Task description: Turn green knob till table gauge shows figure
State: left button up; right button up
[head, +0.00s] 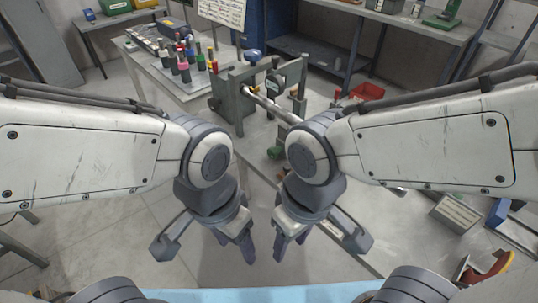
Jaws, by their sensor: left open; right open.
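A green knob (275,153) shows low on the near side of a grey metal fixture (222,100), just left of my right arm, which may cover part of it. A bright metal shaft (272,106) runs through the fixture. A dark round part (275,83) stands on it; I cannot tell whether this is the gauge, and no figure is readable. My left gripper (238,242) and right gripper (289,240) hang close together in front of the fixture, nearer to me and apart from the knob. Both are open and empty.
A workbench (158,76) at the back left holds several colour-topped tools (184,66). A red bin (367,91) is behind my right arm. A box (456,213) and a red-brown curved object (487,270) lie at right. Bare floor shows below my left arm.

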aim_at(272, 152)
jog(key=u, duration=2)
jog(key=k, duration=0.4)
jog(key=z, duration=0.8)
